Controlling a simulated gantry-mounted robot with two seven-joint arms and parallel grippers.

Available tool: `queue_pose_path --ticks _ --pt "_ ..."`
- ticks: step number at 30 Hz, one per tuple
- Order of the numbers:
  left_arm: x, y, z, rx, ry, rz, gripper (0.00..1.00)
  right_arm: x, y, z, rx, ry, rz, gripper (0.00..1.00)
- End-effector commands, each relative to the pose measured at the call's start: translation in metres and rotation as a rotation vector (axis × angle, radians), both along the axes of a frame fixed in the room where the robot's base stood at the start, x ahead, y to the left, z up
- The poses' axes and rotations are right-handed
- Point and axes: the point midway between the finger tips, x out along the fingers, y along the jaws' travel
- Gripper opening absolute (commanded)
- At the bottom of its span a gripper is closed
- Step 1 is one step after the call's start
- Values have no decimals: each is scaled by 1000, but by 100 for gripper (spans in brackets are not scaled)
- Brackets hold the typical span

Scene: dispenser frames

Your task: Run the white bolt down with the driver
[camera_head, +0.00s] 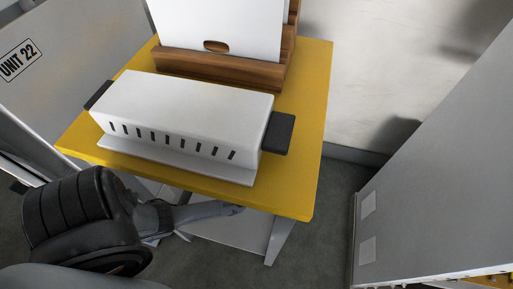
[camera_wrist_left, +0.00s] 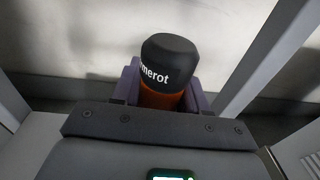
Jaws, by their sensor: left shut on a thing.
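In the left wrist view a black-capped tool with an orange body (camera_wrist_left: 165,62) and white lettering ending in "merot" stands between the purple fingers of my left gripper (camera_wrist_left: 163,92). The gripper is shut on it; this looks like the driver. Its far end is hidden. In the head view my left arm shows at the lower left, beside the front edge of the yellow table; the driver cannot be made out there. No white bolt shows in either view. My right gripper is not in view.
A yellow-topped table (camera_head: 300,165) carries a white slotted box (camera_head: 185,108) with dark end handles. Behind it is a wooden stand (camera_head: 215,68) with a white panel (camera_head: 222,22). A grey cabinet (camera_head: 440,170) stands at right. Floor between table and cabinet is clear.

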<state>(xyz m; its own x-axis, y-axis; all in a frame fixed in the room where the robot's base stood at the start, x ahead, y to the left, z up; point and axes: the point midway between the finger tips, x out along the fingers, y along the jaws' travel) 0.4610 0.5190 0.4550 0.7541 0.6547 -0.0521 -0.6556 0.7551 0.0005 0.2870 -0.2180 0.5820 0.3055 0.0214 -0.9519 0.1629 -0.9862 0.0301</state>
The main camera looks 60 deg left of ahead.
Motion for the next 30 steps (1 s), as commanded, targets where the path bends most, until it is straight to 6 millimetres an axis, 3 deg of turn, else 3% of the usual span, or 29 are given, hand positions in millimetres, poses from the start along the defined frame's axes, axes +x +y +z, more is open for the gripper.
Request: queue_pose_path --ticks 30 --pt "1 0 -11 0 -4 0 1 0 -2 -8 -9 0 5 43"
